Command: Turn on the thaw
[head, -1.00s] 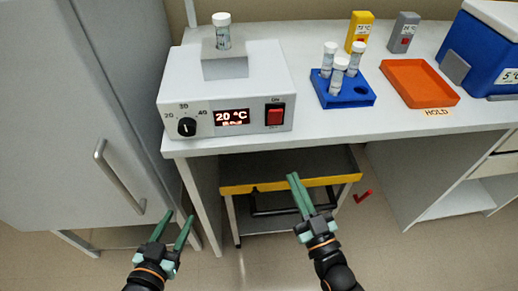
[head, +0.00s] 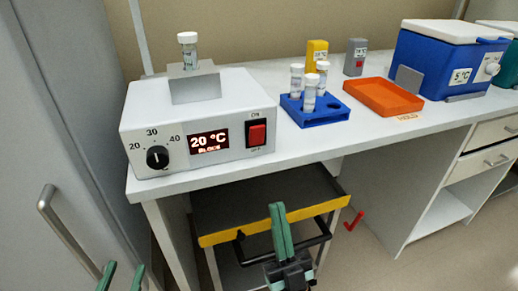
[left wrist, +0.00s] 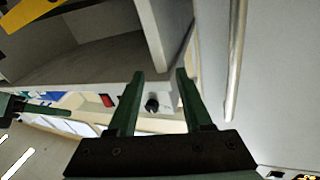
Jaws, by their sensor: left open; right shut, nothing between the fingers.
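The white thaw block (head: 195,125) stands on the bench at the left, with a black dial (head: 157,157), a display reading 20 °C and a red rocker switch (head: 257,134) marked ON at its top. A capped vial (head: 189,52) stands in the metal block on top. My left gripper (head: 121,275) is open and empty, low at the left and apart from the unit. In the left wrist view, its fingers (left wrist: 155,90) point toward the unit's dial (left wrist: 152,104) and the red switch (left wrist: 109,101). My right gripper (head: 280,228) is shut and empty, below the bench edge in front of the cart.
A blue rack (head: 318,118) with several vials, an orange tray (head: 383,98), yellow (head: 317,55) and grey (head: 355,57) timers and a blue cooler (head: 440,62) stand to the right. A cart (head: 268,205) is under the bench. A cabinet handle (head: 68,238) is at left.

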